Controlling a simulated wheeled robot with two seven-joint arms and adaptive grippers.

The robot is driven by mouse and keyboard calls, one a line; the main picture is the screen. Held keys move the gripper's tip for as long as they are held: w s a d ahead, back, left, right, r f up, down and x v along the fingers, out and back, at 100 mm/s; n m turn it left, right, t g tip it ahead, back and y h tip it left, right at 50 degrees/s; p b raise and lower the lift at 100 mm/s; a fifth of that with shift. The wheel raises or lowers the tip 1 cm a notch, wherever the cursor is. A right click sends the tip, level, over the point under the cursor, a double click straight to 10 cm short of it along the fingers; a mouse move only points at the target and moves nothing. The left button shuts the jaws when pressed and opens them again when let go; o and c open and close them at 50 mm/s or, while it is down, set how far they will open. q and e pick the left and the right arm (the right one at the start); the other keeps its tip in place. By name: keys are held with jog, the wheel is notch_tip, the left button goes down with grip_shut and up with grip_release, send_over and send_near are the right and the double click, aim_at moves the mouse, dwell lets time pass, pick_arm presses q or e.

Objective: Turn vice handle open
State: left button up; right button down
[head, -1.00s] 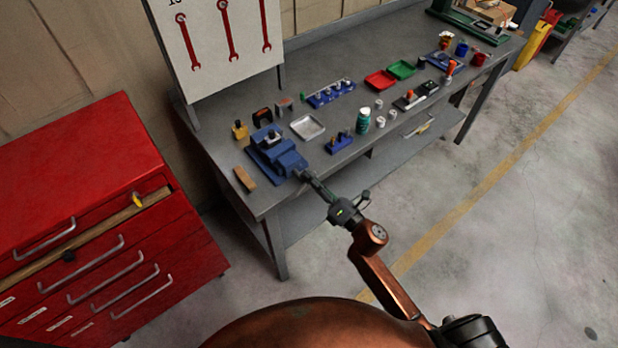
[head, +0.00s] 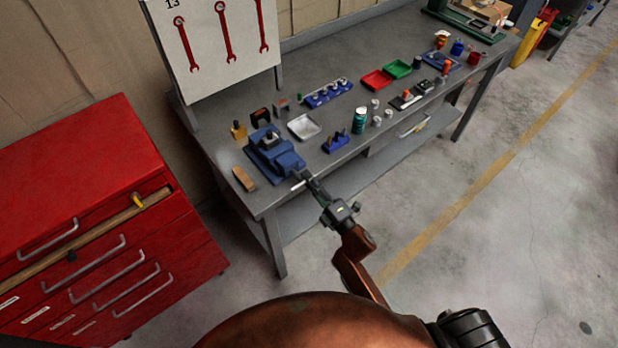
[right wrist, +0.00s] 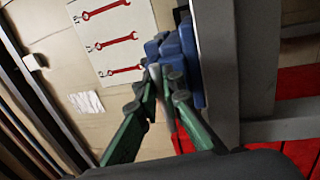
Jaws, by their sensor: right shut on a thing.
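The blue vice (head: 277,158) is mounted at the near left corner of the grey workbench. A short pale bar of its handle (head: 298,186) shows beside the fingertips of my right gripper (head: 308,181). My right gripper is shut on the handle at the front of the vice. In the right wrist view, the green fingers (right wrist: 165,86) close around the grey handle bar (right wrist: 167,108), with the blue vice (right wrist: 181,62) just beyond. The fingers hide part of the handle. My left gripper is not in view.
The workbench (head: 232,163) holds a wooden block (head: 244,179), a metal tray (head: 306,127), a blue holder (head: 336,143) and a green bottle (head: 360,120) near the vice. A red tool cabinet (head: 90,200) stands left. Floor right of the bench is clear.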

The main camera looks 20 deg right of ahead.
jog(key=shift+s+a+f, duration=0.1)
jog(key=shift+a+f, duration=0.1)
jog(key=shift+f, duration=0.2)
jog(key=c, duration=2.2)
grip_release()
jog(key=shift+r, duration=0.1)
jog(key=shift+o, duration=0.8)
jog(key=shift+d+r, duration=0.1)
jog(key=shift+r, duration=0.1)
jog(key=v, duration=1.2)
jog(key=shift+f, duration=0.1)
